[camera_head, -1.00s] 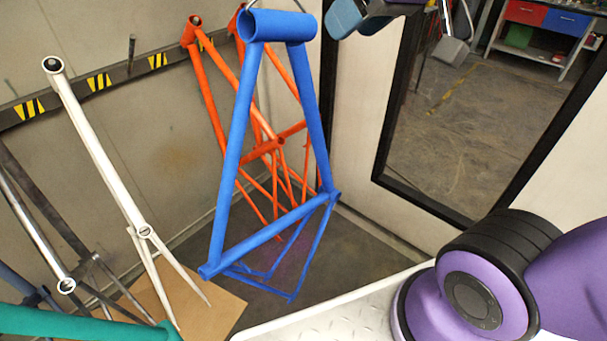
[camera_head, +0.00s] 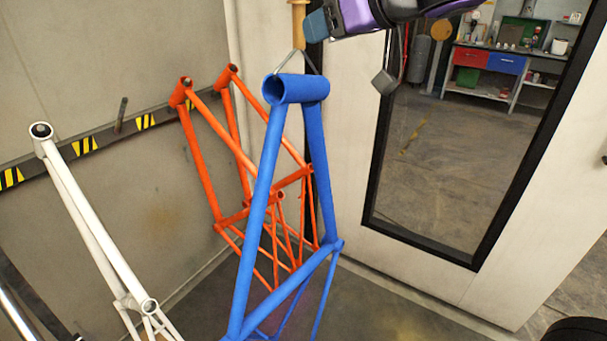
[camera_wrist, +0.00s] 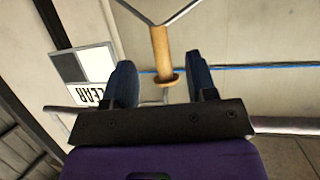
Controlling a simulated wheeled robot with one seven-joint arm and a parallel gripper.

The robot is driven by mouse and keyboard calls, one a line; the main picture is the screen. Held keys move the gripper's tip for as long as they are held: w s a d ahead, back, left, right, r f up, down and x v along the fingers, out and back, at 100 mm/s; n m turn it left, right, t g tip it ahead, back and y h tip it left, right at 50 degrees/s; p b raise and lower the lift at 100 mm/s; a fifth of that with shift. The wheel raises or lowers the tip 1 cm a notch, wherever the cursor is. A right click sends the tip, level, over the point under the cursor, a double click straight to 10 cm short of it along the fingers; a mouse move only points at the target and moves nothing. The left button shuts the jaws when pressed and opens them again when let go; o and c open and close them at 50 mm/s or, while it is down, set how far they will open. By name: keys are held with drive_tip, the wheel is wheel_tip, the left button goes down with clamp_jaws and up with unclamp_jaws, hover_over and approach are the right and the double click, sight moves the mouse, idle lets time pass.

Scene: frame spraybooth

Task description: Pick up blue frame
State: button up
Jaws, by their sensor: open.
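The blue frame (camera_head: 262,205) hangs upright in the middle of the head view, its lower end cut off by the picture edge. A thin wire hook (camera_head: 313,62) at its top tube leads up to a wooden handle (camera_head: 298,22). My gripper (camera_head: 316,25) is at the top of the head view, close to the right of the handle and above the frame's top tube. In the wrist view my gripper (camera_wrist: 164,78) is open, with its two blue-grey fingers on either side of the wooden handle (camera_wrist: 160,50). Gaps show on both sides of the handle.
Orange frames (camera_head: 200,155) hang behind the blue one, and a white frame (camera_head: 90,215) hangs at the left. A striped rail (camera_head: 100,143) runs along the wall. A black-edged window (camera_head: 450,170) is at the right. A grey block (camera_head: 384,81) hangs below my arm.

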sight(299, 38)
drive_tip(key=shift+x, duration=3.55)
drive_tip(key=shift+d+r, duration=0.1)
drive_tip(key=shift+c, duration=0.5)
clamp_jaws()
drive_tip(key=shift+w+r, duration=0.1)
drive_tip(key=shift+r, duration=0.05)
